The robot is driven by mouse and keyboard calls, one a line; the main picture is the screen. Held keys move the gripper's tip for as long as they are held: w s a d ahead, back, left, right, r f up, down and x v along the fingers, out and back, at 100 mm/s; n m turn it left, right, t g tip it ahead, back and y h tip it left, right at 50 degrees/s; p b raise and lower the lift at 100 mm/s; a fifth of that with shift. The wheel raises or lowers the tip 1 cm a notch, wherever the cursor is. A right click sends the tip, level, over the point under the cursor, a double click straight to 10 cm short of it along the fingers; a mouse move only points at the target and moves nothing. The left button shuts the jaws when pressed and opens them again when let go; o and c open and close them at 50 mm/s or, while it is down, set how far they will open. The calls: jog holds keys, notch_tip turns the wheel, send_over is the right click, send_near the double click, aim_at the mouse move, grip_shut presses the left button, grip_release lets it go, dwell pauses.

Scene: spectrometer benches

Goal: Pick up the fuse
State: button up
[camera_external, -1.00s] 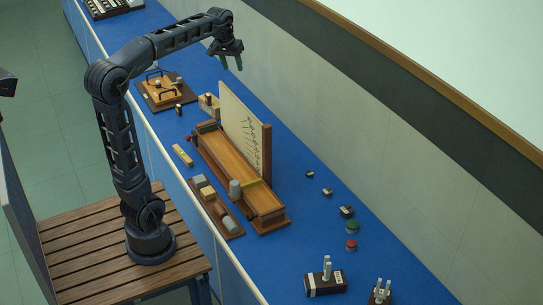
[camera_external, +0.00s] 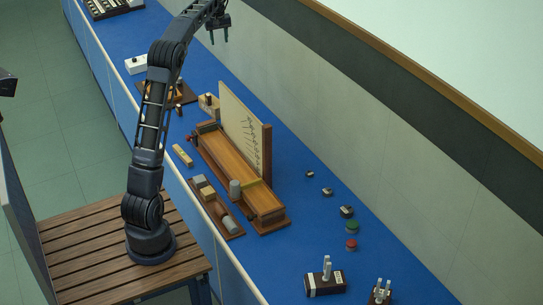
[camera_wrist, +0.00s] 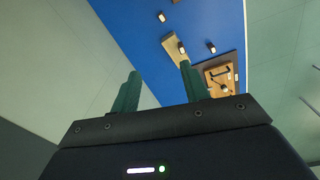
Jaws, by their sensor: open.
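My gripper (camera_external: 219,35) is high over the far part of the blue bench, fingers pointing down, apart and empty. In the wrist view its two green fingers (camera_wrist: 160,83) stand open with nothing between them. Beyond them lie small dark pieces with pale ends: one at the top (camera_wrist: 161,17), one by a tan strip (camera_wrist: 181,47) and one to the right (camera_wrist: 211,47). Any of these may be the fuse; I cannot tell which. None touches the gripper. In the external view no fuse can be picked out for sure.
A wooden board with handles (camera_wrist: 221,76) lies beyond the right finger. A long wooden trough with an upright panel (camera_external: 241,128) stands mid-bench. A white box (camera_external: 136,64) sits near the bench's left edge. A wall runs along the right side.

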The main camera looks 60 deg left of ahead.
jog(key=s+a+f+n, duration=0.1)
jog(key=a+f, duration=0.2)
jog(key=a, duration=0.4)
jog(key=s+a+f+n, duration=0.1)
jog(key=a+f+n, duration=0.1)
jog(key=a+f, duration=0.3)
send_over(208, 95)
jog(key=shift+g, duration=0.4)
notch_tip(208, 95, down, 21)
jog(key=shift+s+d+f, duration=0.1)
jog(key=shift+s+d, duration=0.05)
jog(key=shift+w+f, duration=0.2)
jog(key=shift+f, duration=4.6)
grip_shut()
jog(key=shift+r, duration=0.1)
jog(key=shift+w+r, duration=1.5)
jog(key=shift+r, duration=8.3)
notch_tip(208, 95, down, 20)
jog(key=shift+r, duration=0.25)
